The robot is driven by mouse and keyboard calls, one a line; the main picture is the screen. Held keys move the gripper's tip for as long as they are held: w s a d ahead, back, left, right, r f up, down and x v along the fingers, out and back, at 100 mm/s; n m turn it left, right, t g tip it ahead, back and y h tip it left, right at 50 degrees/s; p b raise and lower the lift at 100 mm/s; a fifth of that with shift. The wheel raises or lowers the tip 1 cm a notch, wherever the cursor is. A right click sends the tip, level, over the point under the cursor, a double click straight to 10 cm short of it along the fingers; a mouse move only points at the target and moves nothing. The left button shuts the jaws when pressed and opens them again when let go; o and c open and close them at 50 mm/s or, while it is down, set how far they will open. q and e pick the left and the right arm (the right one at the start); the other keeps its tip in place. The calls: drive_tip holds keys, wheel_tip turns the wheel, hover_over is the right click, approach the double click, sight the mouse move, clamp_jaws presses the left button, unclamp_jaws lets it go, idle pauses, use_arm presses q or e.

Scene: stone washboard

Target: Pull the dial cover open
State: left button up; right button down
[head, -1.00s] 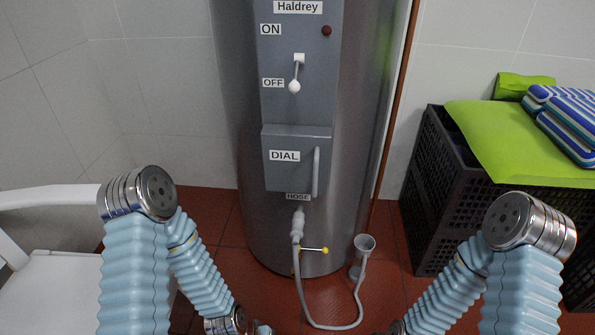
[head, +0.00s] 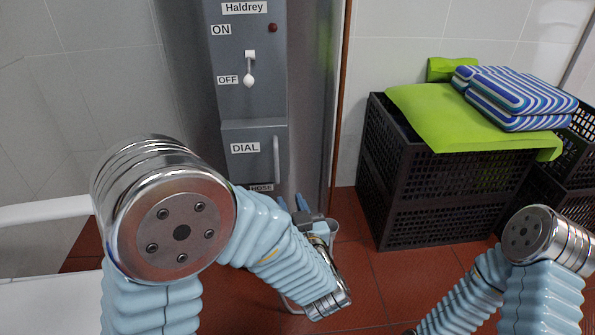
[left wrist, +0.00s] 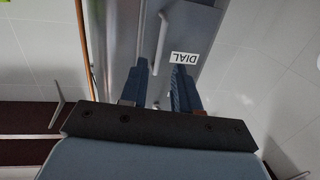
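The grey dial cover (head: 246,166) on the front of the tall metal tank carries a DIAL label and looks closed. Its pale vertical handle (head: 276,160) is at the cover's right side. My left gripper (head: 291,204) is just below the handle, with blue fingers pointing up toward it. In the left wrist view, which is upside down, the fingers (left wrist: 160,70) are open with a gap between them. The handle (left wrist: 161,32) shows beyond that gap, not gripped. My right gripper is out of view; only part of the right arm shows.
Above the cover are a white switch (head: 250,72) between ON and OFF labels and a red light (head: 273,28). The HOSE label (head: 261,188) is just below the cover. Black crates (head: 440,190) with a green cloth and striped cushions stand to the right.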

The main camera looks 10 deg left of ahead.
sight(277, 167)
use_arm(q)
drive_tip(key=x, duration=0.4)
drive_tip(key=r+x, duration=0.1)
drive_tip(key=x, duration=0.8)
drive_tip(key=shift+s+a+r+p, duration=0.1)
drive_tip(key=shift+r+p, duration=0.25)
drive_tip(key=shift+p, duration=0.05)
clamp_jaws()
